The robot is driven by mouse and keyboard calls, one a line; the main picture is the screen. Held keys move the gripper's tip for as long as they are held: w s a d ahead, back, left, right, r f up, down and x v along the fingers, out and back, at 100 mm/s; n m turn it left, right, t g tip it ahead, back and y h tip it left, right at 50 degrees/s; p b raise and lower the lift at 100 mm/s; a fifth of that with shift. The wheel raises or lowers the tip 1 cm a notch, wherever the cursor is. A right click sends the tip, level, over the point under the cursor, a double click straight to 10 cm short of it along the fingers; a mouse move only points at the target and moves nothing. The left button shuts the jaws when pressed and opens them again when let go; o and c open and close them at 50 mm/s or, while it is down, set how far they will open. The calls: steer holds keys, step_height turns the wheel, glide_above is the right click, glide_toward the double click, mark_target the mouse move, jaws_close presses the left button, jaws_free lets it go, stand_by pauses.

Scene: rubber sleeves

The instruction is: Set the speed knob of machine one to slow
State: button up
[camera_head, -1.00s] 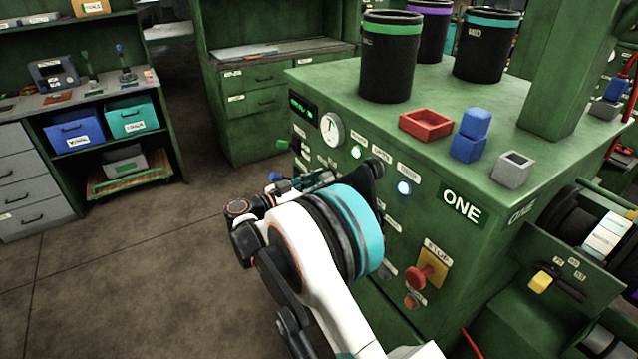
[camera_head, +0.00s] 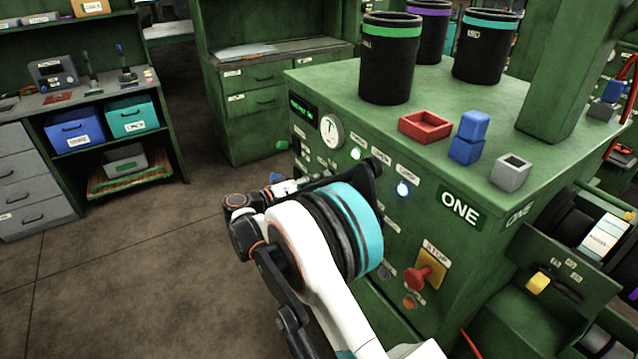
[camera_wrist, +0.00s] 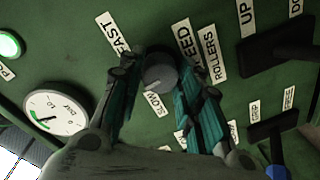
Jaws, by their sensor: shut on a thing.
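Machine one is the green cabinet (camera_head: 440,240) with the white "ONE" sign (camera_head: 461,208) on its front. In the wrist view the round grey speed knob (camera_wrist: 161,72) sits on the green panel, between a "FAST" label (camera_wrist: 114,36) and a "SLOW" label (camera_wrist: 157,104). The "SPEED ROLLERS" labels stand to its right. My gripper (camera_wrist: 158,78) has its two teal-padded fingers on either side of the knob, shut on it. I cannot make out a pointer mark on the knob. In the head view my arm hides the knob and most of the gripper.
A white dial (camera_wrist: 57,113) and a lit green lamp (camera_wrist: 8,45) are left of the knob in the wrist view. Dark handles (camera_wrist: 277,47) stick out at the right. A red stop button (camera_head: 418,277) is lower on the front. Open floor lies left of the machine.

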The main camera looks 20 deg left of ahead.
steer(key=shift+a+r+n+g+h, duration=0.1)
steer(key=shift+n+g+h, duration=0.25)
steer(key=shift+n, duration=3.55)
steer(key=o, duration=1.1)
steer(key=v, duration=1.2)
steer(key=shift+w, duration=0.15)
